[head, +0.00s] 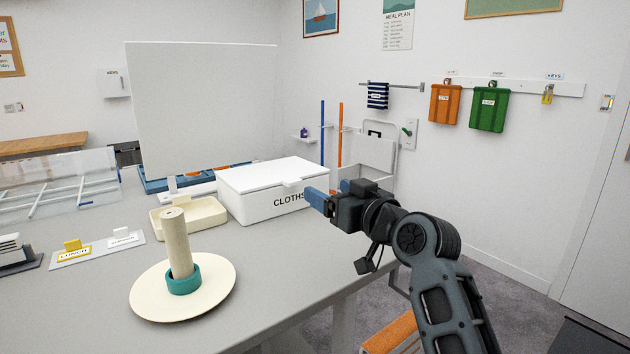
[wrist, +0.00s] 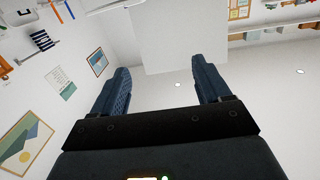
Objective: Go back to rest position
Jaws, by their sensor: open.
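My gripper (head: 318,198) is at the right of the head view, at the end of my raised dark arm. It is in front of the right end of the white CLOTHS box (head: 255,203); I cannot tell whether they touch. In the wrist view, the two blue fingers of my gripper (wrist: 160,82) stand wide apart with nothing between them. The wrist view looks toward the walls and a white panel (wrist: 165,35).
The grey table (head: 95,290) holds a cream plate (head: 150,300) with a teal ring (head: 184,282) around an upright cream post (head: 176,240). A cream tray (head: 208,215) stands behind. Orange (head: 445,104) and green (head: 489,110) bins hang on the right wall. Floor at right is mostly clear.

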